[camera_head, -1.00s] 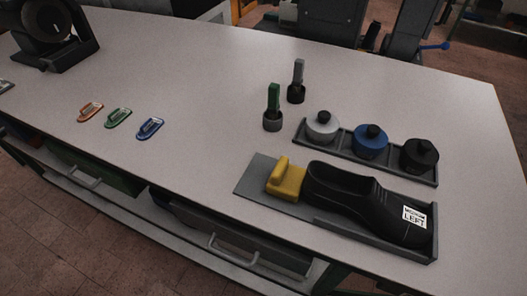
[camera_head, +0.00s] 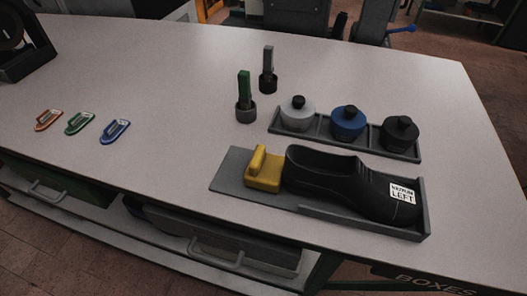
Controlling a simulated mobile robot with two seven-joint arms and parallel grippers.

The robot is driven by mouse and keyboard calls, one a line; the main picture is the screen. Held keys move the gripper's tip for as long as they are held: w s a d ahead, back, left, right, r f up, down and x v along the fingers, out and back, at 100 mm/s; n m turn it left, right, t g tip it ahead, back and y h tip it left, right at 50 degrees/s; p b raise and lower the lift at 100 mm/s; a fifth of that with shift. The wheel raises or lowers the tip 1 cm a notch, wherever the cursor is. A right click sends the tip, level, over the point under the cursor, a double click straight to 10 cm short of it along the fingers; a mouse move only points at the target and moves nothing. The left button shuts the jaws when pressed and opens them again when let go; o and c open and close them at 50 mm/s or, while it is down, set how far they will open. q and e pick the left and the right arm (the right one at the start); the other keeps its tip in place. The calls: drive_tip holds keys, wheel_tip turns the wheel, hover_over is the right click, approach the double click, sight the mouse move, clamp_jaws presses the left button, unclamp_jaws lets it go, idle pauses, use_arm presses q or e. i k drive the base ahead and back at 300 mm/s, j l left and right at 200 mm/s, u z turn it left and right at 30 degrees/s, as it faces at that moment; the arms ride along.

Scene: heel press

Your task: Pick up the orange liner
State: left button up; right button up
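The orange liner (camera_head: 48,120) lies flat on the left part of the white table, near its front edge. It is a small flat piece with a raised loop. A green liner (camera_head: 79,123) and a blue liner (camera_head: 115,131) lie in a row to its right, apart from it. Neither of my grippers shows in the head view.
A grey tray (camera_head: 228,172) holds a black shoe (camera_head: 335,175) marked LEFT and a yellow block (camera_head: 264,170). Behind are a rack with white, blue and black pots (camera_head: 348,122) and two upright handled tools (camera_head: 245,95). A dark machine (camera_head: 22,45) stands far left. The table's middle is clear.

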sight(45, 120)
drive_tip(key=u, duration=1.5)
drive_tip(key=k+z, duration=0.15)
drive_tip(key=z, duration=1.95)
drive_tip(key=u, duration=1.95)
